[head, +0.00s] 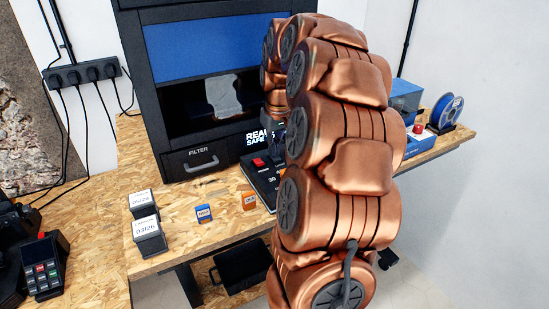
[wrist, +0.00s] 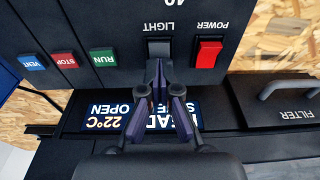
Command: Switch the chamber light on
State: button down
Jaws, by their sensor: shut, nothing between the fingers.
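The light switch (wrist: 159,48) is a grey rocker under the word LIGHT on a dark control panel, seen upside down in the wrist view. My gripper (wrist: 158,64) is shut and empty, its fingertips right at the rocker's near edge. I cannot tell whether they touch it. The red power switch (wrist: 206,52) is beside it. In the head view, the printer (head: 136,75) has a dim chamber with a grey object (head: 224,94) inside. The control panel (head: 262,180) is partly hidden by my arm, which also hides most of my gripper.
Green RUN (wrist: 103,57), red STOP (wrist: 64,60) and blue VENT (wrist: 32,62) buttons share the panel. A lit display (wrist: 110,112) lies under my fingers.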

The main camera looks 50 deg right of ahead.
jog(key=shift+f, duration=0.1)
jog(key=shift+r+p, duration=0.6)
jog(key=shift+r, duration=2.9)
